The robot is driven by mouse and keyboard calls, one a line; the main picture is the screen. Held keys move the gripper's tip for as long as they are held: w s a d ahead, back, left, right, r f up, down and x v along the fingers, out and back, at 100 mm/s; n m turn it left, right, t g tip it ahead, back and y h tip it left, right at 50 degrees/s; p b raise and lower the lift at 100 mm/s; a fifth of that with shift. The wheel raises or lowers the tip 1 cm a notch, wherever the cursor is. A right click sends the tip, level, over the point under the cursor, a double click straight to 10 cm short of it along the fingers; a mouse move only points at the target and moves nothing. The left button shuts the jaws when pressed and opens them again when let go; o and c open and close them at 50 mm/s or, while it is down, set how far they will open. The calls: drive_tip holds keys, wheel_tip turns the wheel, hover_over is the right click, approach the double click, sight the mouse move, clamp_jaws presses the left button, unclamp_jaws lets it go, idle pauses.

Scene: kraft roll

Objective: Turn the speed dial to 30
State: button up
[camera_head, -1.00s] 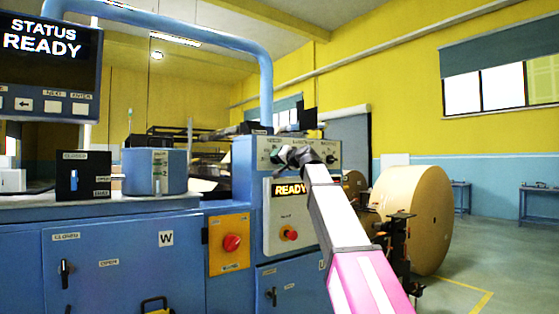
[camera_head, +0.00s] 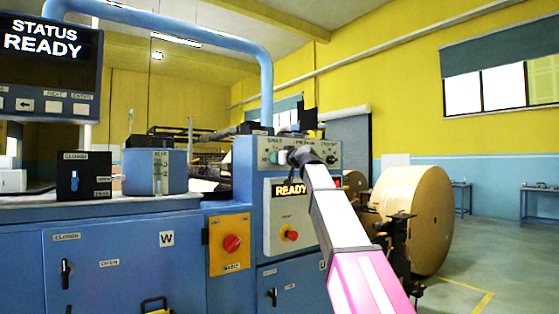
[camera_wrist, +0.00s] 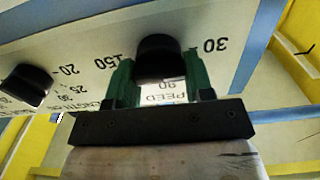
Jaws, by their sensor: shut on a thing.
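The speed dial (camera_wrist: 160,57) is a black knob on a pale panel, seen upside down in the wrist view. Which number the dial points to cannot be told. In the head view my gripper (camera_head: 289,156) is at the left part of the control panel (camera_head: 328,150), and hides much of the dial.
Another black knob (camera_wrist: 27,84) sits beside the dial in the wrist view. In the head view, a READY display (camera_head: 290,190) and a red button (camera_head: 291,235) lie below my gripper. A large kraft roll (camera_head: 418,215) stands to the right.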

idle(0.3)
drive_tip(key=o, duration=0.9)
drive_tip(key=shift+s, duration=0.1)
drive_tip(key=v, duration=1)
drive_tip(key=shift+s+d, duration=0.2)
